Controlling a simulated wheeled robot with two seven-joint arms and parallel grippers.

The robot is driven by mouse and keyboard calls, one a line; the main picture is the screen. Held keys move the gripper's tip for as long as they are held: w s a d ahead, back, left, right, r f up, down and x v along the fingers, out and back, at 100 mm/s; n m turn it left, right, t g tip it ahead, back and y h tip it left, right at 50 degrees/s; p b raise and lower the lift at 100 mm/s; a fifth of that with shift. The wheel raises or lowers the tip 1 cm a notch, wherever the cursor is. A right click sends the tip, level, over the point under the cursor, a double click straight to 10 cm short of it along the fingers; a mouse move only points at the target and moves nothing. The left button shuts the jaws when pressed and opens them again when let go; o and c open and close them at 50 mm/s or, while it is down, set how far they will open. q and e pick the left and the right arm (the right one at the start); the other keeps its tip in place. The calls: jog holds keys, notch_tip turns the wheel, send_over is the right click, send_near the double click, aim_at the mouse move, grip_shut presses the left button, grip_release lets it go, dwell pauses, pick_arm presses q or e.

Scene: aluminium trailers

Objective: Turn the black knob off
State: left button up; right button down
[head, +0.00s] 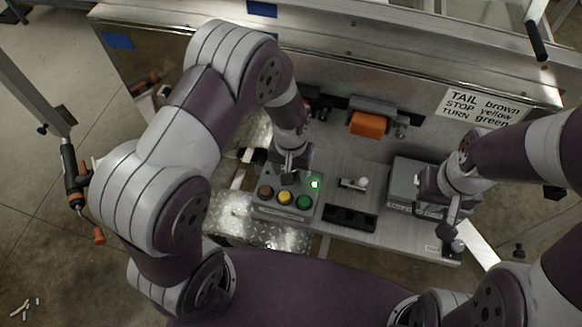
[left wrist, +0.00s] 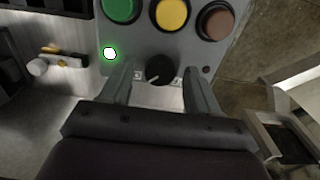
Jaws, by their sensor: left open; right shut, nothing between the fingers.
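The black knob (left wrist: 160,70) with a pale pointer line shows in the left wrist view, on a grey control box (head: 262,209). A green light (left wrist: 110,53) is lit on the box, and it also shows in the head view (head: 315,184). My left gripper (left wrist: 158,76) is open, with one finger on each side of the knob. Visible gaps separate the fingers from the knob. In the head view this gripper (head: 291,168) hides the knob. My right gripper (head: 448,236) is shut and empty, at the right end of the bench, away from the knob.
Green (head: 304,202), yellow (head: 285,197) and brown (head: 265,192) buttons sit beside the knob. Right of the box are a white-tipped lever (head: 362,183), a black panel (head: 350,218) and a grey case (head: 404,184). An orange block (head: 368,124) is on the trailer wall behind.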

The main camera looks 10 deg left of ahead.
pick_arm(q)
jog(key=c, duration=1)
jog(key=shift+c, duration=0.2)
jog(key=shift+n, duration=0.4)
jog(key=shift+r+n+p, duration=0.15)
jog(key=shift+n+p, duration=0.6)
jog(key=shift+n, duration=0.35)
jog(key=n+p, duration=0.1)
jog(key=n, duration=0.4)
jog(key=shift+p, duration=0.4)
jog(key=n+p, duration=0.1)
jog(key=n, duration=0.3)
jog(key=shift+n, duration=0.4)
jog(key=n+p, duration=0.1)
jog(key=n, duration=0.4)
